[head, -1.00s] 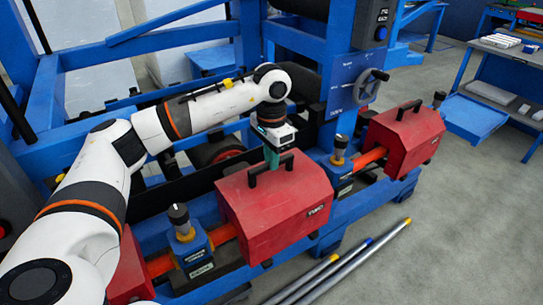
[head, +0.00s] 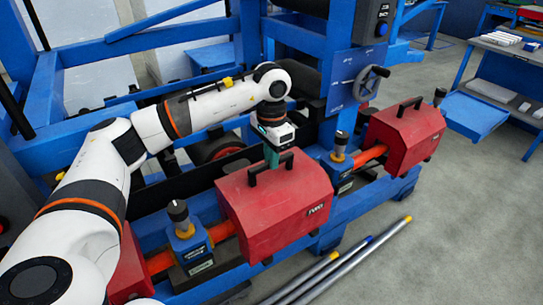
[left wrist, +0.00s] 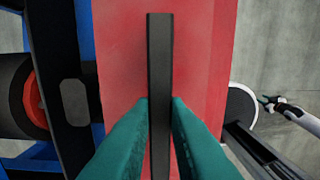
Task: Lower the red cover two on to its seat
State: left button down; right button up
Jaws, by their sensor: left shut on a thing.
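The red cover two (head: 285,210), a boxy hood with a sloped front and a label, is at the middle of the blue frame in the head view. Its underside and seat are hidden, so I cannot tell whether it touches the seat. My left gripper (head: 273,160) is above it, shut on its black bar handle (head: 268,172). In the left wrist view the teal fingers (left wrist: 160,110) pinch the dark handle (left wrist: 159,55) from both sides, over the red top. My right gripper (left wrist: 268,103) shows small at the right of that view; its jaws are unclear.
Another red cover (head: 405,138) sits to the right, and part of a third (head: 130,270) shows at lower left. Black-knobbed blue blocks (head: 187,238) and (head: 340,160) flank cover two. Metal rods (head: 345,268) lie on the floor in front. A handwheel (head: 370,83) is behind.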

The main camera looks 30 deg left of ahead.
pick_arm(q)
jog(key=shift+d+f, duration=0.1)
jog(key=shift+f, duration=0.1)
dwell(0.5)
jog(key=c, duration=1.3)
grip_release()
jog(key=shift+f, duration=0.1)
notch_tip(320, 180, up, 12)
jog(key=shift+r, duration=0.1)
jog(key=shift+r, duration=0.1)
notch_tip(320, 180, up, 8)
jog(key=p, duration=0.7)
jog(key=shift+p, duration=0.35)
